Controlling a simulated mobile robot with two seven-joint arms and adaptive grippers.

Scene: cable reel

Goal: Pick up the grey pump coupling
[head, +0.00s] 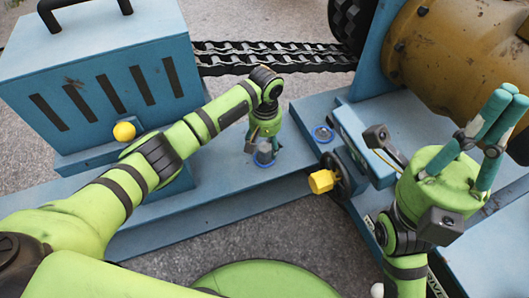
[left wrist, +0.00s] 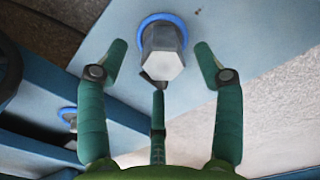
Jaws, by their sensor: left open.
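The grey pump coupling (left wrist: 163,58) is a six-sided piece on a blue ring in the left wrist view. In the head view the coupling (head: 264,157) sits on the blue base beam, partly hidden by my left gripper. My left gripper (head: 264,147) points down over it. In the left wrist view the green fingers of the left gripper (left wrist: 160,75) are spread around the coupling, apart from it.
A second blue ring (head: 322,134) with a grey part is to the right on the base. A yellow knob (head: 321,181) on a dark wheel stands nearby. A blue slotted box (head: 110,75) is at left, a chain (head: 270,57) behind, and a yellow drum (head: 455,55) at back right.

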